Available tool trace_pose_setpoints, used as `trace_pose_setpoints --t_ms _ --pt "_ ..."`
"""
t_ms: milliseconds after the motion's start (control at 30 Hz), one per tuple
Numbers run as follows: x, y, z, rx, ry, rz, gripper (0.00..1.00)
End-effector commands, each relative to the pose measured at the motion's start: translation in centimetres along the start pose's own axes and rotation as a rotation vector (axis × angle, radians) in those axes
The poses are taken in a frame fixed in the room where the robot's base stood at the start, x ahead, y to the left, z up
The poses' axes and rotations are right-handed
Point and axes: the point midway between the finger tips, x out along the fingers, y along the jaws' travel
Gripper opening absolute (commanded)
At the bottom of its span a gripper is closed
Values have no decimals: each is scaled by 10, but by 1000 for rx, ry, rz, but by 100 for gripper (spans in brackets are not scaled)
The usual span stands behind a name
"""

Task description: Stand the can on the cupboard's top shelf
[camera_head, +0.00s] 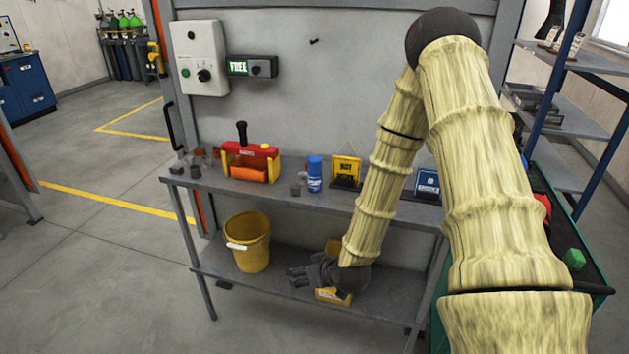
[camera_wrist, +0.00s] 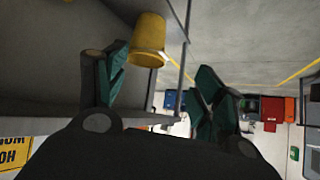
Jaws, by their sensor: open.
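A blue can with a white band (camera_head: 315,174) stands upright on the bench top, between a small grey cup and a yellow sign. My gripper (camera_head: 292,276) is low in front of the bench, near its lower shelf and below the can. Its fingers point left towards the yellow bucket. In the wrist view my gripper (camera_wrist: 155,88) has its two green-sided fingers spread wide with nothing between them. I cannot make out the can in that view. No cupboard or top shelf of one can be identified for sure in either view.
The bench (camera_head: 330,198) carries a red and yellow toolbox (camera_head: 250,162), a yellow sign (camera_head: 346,168) and a blue sign (camera_head: 427,183). A yellow bucket (camera_head: 249,243) stands on the lower shelf. Open blue-post shelving (camera_head: 583,62) is at right. Floor at left is clear.

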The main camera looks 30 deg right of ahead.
Motion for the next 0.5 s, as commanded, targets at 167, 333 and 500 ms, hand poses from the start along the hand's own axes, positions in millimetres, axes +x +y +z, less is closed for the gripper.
trace_pose_setpoints --t_ms 167,333,500 --pt "-3 38 -73 -7 210 17 68" --pt "-18 71 -134 -20 394 43 68" --pt "-37 100 -178 -29 547 75 68"
